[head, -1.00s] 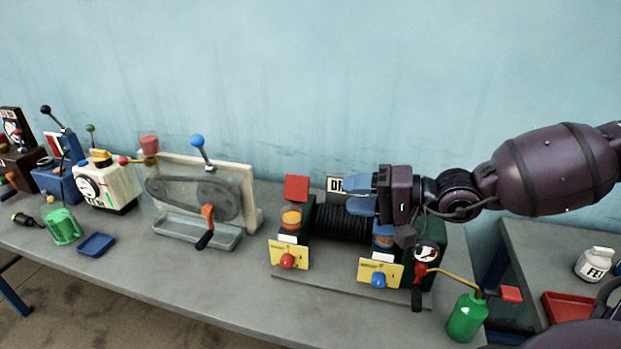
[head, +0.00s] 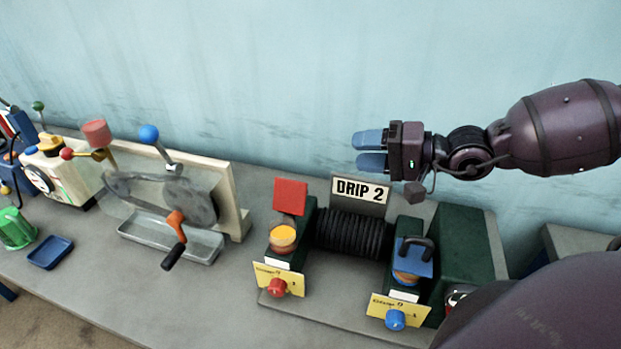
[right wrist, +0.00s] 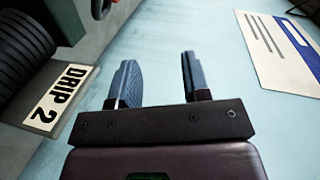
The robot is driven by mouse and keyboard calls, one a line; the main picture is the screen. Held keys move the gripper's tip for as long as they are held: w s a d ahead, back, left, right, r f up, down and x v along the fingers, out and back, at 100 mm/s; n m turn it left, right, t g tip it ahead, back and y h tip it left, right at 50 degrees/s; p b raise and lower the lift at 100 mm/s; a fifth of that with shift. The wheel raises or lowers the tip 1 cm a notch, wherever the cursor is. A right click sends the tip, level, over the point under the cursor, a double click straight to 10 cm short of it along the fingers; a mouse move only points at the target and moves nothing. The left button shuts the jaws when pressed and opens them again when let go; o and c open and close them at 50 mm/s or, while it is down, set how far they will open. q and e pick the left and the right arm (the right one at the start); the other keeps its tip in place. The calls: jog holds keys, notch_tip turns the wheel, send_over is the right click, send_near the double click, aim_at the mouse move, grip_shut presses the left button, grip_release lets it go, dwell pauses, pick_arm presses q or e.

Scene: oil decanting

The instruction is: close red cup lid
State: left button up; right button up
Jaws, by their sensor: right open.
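The red cup lid (head: 291,196) stands upright, open, behind the left cup (head: 283,238) of the DRIP 2 machine in the head view. That cup shows yellow-orange contents. The blue lid (head: 413,256) lies over the right cup. My right gripper (head: 356,150) is open and empty, fingers pointing left, above and to the right of the red lid and apart from it. In the right wrist view its two blue fingers (right wrist: 156,80) are spread with nothing between them. The red lid is not in the wrist view. My left gripper is not in view.
The DRIP 2 sign (head: 360,190) stands behind the black coil (head: 354,235) between the cups. A red knob (head: 278,287) and a blue knob (head: 396,320) are at the front.

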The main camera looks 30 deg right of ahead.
aim_at(294, 192)
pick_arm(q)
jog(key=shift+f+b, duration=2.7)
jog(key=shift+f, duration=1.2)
pick_arm(e)
jog(key=shift+w+f, duration=0.9)
jog(key=shift+f, duration=4.15)
jog(key=shift+m+g, duration=0.3)
jog(key=shift+p+x, duration=4.35)
jog(key=shift+x, duration=0.6)
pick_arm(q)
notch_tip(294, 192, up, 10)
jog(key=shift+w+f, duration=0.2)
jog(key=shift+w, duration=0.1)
pick_arm(e)
jog(key=shift+s+a, duration=0.1)
jog(key=shift+a, duration=0.05)
